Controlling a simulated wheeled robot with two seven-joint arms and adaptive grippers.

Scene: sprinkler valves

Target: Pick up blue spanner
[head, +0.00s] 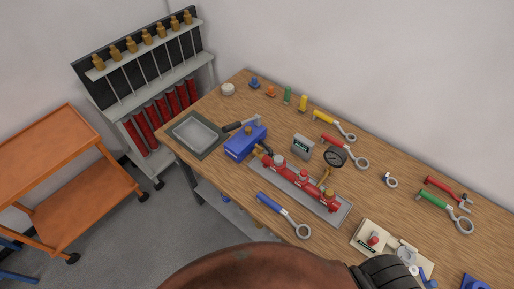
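The blue spanner (270,203) lies flat on the wooden workbench (232,189) near its front edge. Its blue handle points to the upper left, and its grey ring end (303,231) points to the lower right. It lies just in front of the grey tray under the red valve manifold (300,178), apart from it. Nothing covers the spanner. Neither my left nor my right gripper shows in the head view.
Yellow (325,117), red (333,141) and green (434,199) spanners lie farther back. A blue box (240,143) and metal tray (195,132) stand left; a beige plate with fittings (368,236) is right. An orange cart (60,136) stands left. Bench left of the spanner is clear.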

